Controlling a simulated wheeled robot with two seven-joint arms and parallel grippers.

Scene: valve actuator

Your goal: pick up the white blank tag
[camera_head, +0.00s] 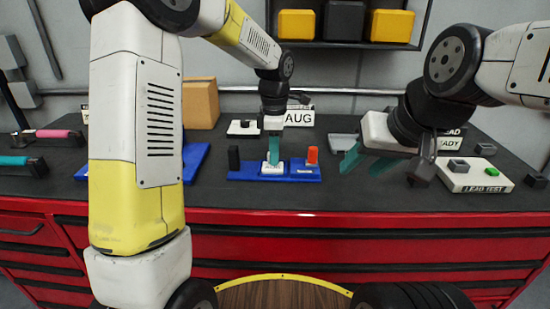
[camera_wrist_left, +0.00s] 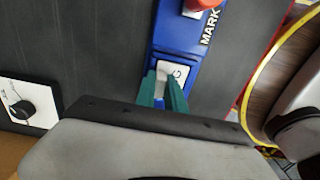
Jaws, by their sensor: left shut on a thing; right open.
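The white tag (camera_head: 273,168) sits at the middle of the blue base (camera_head: 302,177) on the bench, in the head view. In the left wrist view the white tag (camera_wrist_left: 173,72) shows between my left fingertips, with part of a dark letter or mark on its top. My left gripper (camera_head: 273,150) points down with its teal fingers shut on the tag. The fingers (camera_wrist_left: 163,90) hide part of it in the left wrist view. The tag still appears to be at the base; I cannot tell whether it is lifted. My right gripper (camera_head: 362,162) is open and empty, to the right above the bench.
A white LEAD TEST box (camera_head: 474,176) lies at the right. A cardboard box (camera_head: 200,103) is at the back left.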

